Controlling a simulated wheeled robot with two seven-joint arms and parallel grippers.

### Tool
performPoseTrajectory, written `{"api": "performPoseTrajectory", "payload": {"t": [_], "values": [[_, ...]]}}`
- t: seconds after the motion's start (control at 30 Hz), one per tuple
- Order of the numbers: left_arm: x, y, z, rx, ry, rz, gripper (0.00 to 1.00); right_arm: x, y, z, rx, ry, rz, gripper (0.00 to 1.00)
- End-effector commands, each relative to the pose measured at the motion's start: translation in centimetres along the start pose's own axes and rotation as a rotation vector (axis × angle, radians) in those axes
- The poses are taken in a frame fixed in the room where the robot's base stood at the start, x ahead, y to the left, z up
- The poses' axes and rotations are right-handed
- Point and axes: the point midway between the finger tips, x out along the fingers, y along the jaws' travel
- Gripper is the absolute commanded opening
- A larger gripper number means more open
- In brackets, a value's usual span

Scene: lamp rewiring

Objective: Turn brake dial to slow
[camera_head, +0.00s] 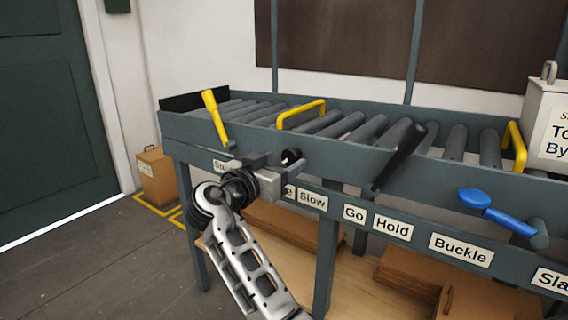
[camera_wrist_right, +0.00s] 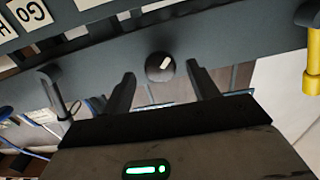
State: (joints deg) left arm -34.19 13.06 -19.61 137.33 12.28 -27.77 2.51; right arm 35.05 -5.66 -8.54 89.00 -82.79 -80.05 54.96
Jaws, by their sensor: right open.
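The brake dial (camera_head: 291,156) is a small round black knob on the front rail of the roller conveyor. It shows in the right wrist view (camera_wrist_right: 157,69) with a white pointer mark, slanted in that picture. The Slow label (camera_head: 312,200) is on the rail below and right of the dial; a label left of it is mostly hidden by my gripper. My right gripper (camera_head: 272,163) is open in front of the rail. In the wrist view its two fingers (camera_wrist_right: 163,87) stand apart either side of the dial, with no contact visible. My left gripper is not in view.
A yellow lever (camera_head: 214,115) stands left of the dial and a black lever (camera_head: 398,155) right of it, above the Go label (camera_head: 354,213) and Hold label (camera_head: 393,228). A blue handle (camera_head: 497,213) is farther right. Cardboard (camera_head: 415,272) lies on the lower shelf.

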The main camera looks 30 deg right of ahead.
Motion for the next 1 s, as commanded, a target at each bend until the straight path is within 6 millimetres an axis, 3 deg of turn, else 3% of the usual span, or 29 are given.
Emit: {"api": "performPoseTrajectory", "payload": {"t": [0.13,0.43,0.47,0.6,1.0], "values": [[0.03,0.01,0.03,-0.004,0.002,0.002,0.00,1.08,0.02,0.05,0.000,-0.001,0.001,0.59],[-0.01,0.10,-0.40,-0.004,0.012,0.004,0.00,1.28,0.01,0.02,0.000,-0.001,0.000,0.59],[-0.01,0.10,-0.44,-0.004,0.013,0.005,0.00,1.27,0.01,0.02,0.000,-0.001,0.000,0.54],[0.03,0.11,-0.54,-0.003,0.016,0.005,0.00,1.26,0.01,0.03,0.000,-0.001,0.000,0.15],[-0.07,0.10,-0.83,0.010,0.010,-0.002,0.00,1.22,0.01,-0.08,-0.052,-0.002,0.000,0.15]]}}
